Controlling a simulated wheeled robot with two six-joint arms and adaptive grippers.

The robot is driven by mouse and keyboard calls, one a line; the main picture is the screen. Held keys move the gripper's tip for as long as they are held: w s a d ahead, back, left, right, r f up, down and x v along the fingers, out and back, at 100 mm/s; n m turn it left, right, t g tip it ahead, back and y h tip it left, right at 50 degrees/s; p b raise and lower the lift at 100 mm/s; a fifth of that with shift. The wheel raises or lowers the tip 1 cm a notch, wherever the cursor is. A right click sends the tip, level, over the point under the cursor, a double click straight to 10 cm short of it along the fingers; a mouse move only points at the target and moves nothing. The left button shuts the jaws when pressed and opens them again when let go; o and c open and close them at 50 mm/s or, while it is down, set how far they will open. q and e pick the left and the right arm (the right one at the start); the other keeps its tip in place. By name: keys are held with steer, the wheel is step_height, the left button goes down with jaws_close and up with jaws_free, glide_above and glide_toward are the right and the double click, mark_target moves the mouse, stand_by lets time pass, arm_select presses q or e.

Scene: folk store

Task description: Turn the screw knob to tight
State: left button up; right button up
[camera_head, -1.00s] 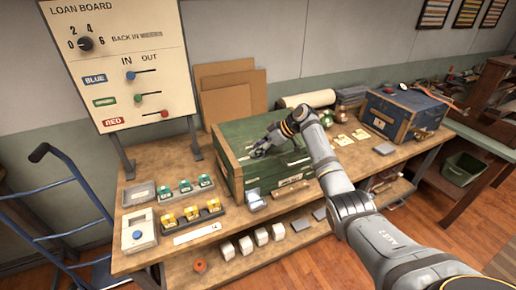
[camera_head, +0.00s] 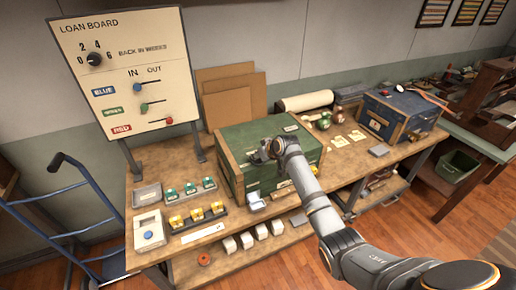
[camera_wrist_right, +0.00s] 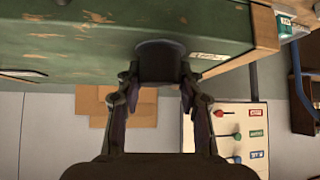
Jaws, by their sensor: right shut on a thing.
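The knob stands against the worn green surface (camera_wrist_right: 70,42). In the head view my wrist and fingers mostly hide the knob. No mark showing how tight it is can be read. My left gripper is in neither current view.
The loan board (camera_head: 130,72) with a dial and sliders stands at the left. A grey tray (camera_head: 147,195) and a rack of yellow items (camera_head: 198,218) lie in front of it on the bench. A blue chest (camera_head: 398,115) stands at the right.

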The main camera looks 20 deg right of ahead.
steer(key=m+h+p, duration=0.2)
steer(key=m, duration=0.1)
steer(key=shift+a+r, duration=0.1)
steer(key=shift+r, duration=0.05)
steer(key=shift+m+h+p, duration=0.3)
steer(key=shift+m+h, duration=0.5)
steer(key=shift+f+m+h, duration=0.2)
steer(key=shift+m+h, duration=0.2)
steer(key=shift+m, duration=0.1)
steer(key=m+g+h+b, duration=0.1)
steer(key=m+h+b, duration=0.1)
steer(key=m, duration=0.1)
steer(key=shift+f+b, duration=0.2)
steer(key=shift+b, duration=0.1)
arm_select(q)
steer(key=shift+f+b, duration=0.65)
steer(key=shift+b, duration=0.45)
arm_select(e)
steer(key=shift+r+m+g+h, duration=0.15)
steer(key=shift+m+g+h, duration=0.55)
steer(key=shift+m, duration=0.5)
steer(key=shift+s, duration=0.1)
steer(key=o, duration=1.2)
